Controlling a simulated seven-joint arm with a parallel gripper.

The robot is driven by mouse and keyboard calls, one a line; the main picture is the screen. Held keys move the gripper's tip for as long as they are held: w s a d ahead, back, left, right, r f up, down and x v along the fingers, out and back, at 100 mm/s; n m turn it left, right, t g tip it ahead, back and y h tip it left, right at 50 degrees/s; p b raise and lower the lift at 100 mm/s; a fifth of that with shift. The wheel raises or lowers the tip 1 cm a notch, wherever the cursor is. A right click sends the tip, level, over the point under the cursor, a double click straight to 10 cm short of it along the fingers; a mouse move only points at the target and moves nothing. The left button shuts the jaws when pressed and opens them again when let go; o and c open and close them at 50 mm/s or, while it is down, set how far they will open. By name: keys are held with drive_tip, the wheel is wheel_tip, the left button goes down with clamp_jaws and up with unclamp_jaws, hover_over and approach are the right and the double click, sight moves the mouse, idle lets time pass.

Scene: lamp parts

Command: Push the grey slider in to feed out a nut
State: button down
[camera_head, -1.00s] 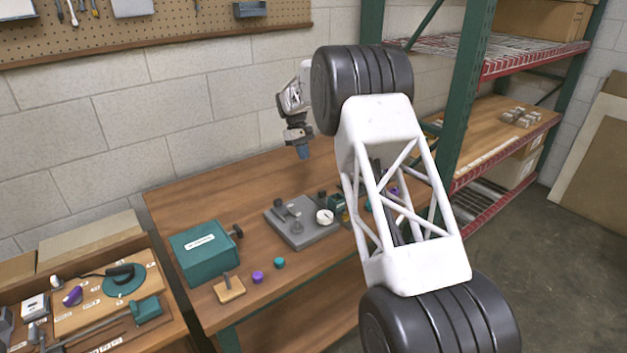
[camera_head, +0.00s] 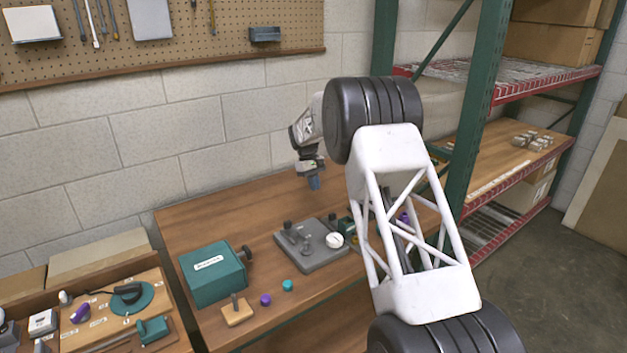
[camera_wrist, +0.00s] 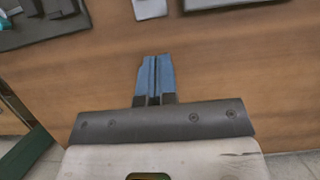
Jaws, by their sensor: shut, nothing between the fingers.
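A teal box (camera_head: 212,276) with a white label stands on the left of the wooden table. A dark grey knobbed part (camera_head: 246,252) sticks out of its right side; I cannot tell for sure whether this is the grey slider. No loose nut can be made out for certain. My gripper (camera_head: 314,183) points down over the back of the table, behind the grey fixture plate and well apart from the teal box. Its blue fingers (camera_wrist: 155,80) are shut and empty, with bare wood below them in the wrist view.
The grey fixture plate (camera_head: 327,259) carries dark knobs and a white dial (camera_head: 334,240). A purple piece (camera_head: 265,300), a teal piece (camera_head: 288,285) and a small wooden block (camera_head: 237,313) lie near the front edge. A green shelf post (camera_head: 482,100) stands to the right.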

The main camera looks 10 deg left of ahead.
sight(334, 225)
drive_tip(key=x, duration=0.6)
drive_tip(key=shift+d+f, duration=0.1)
drive_tip(key=shift+f, duration=0.2)
drive_tip(key=shift+s+d+r, duration=0.15)
drive_tip(key=shift+s+d, duration=0.6)
drive_tip(key=shift+s, duration=0.05)
drive_tip(key=shift+s+d, duration=0.65)
drive_tip(key=shift+s, duration=0.05)
drive_tip(key=shift+s+d, duration=1.4)
